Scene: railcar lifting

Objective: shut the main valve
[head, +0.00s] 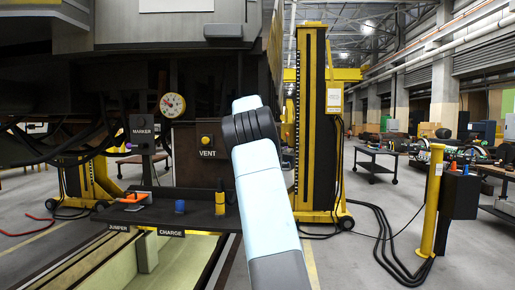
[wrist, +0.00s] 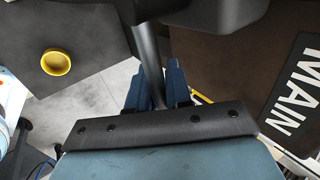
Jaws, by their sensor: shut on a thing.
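In the wrist view my gripper (wrist: 154,88) has its blue fingers on either side of a grey bar (wrist: 149,55), shut on it. The bar runs up to a dark part at the top edge, and looks like the main valve's lever. A dark plate with a white MAIN label (wrist: 294,90) is at the right of the wrist view. In the head view my pale blue arm hides my gripper, the main valve and its label. How far the lever is turned cannot be told.
The head view shows a VENT panel (head: 207,155), a round gauge (head: 172,105) and a MARKER box (head: 141,130). A dark shelf (head: 160,212) holds an orange tool, a blue piece and a yellow-topped cylinder (head: 220,203). A yellow lifting column (head: 316,130) stands behind my arm.

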